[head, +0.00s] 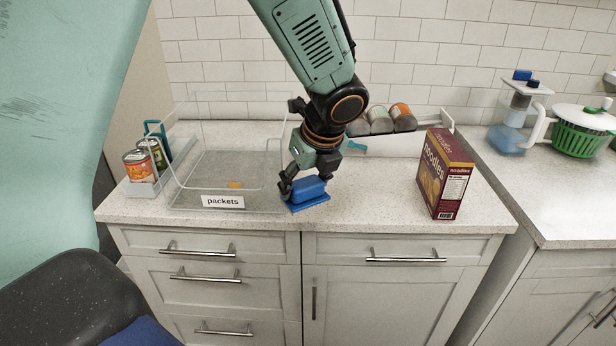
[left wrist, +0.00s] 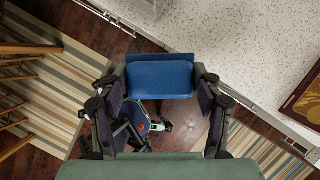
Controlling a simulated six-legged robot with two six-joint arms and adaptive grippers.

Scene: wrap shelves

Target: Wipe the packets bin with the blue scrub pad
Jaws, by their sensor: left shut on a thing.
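The packets bin (head: 223,202) is a clear open bin with a white "packets" label, standing at the left of the counter in the head view. My left gripper (head: 303,184) is shut on the blue scrub pad (head: 308,192), just right of the bin near the counter's front edge. The pad (left wrist: 160,76) also shows between the fingers in the left wrist view. I cannot tell whether it touches the counter.
A noodles box (head: 445,175) stands at the right of the counter (head: 370,200). Cans (head: 139,166) stand left of the bin, and more cans (head: 402,117) lie at the back. The counter's middle is clear.

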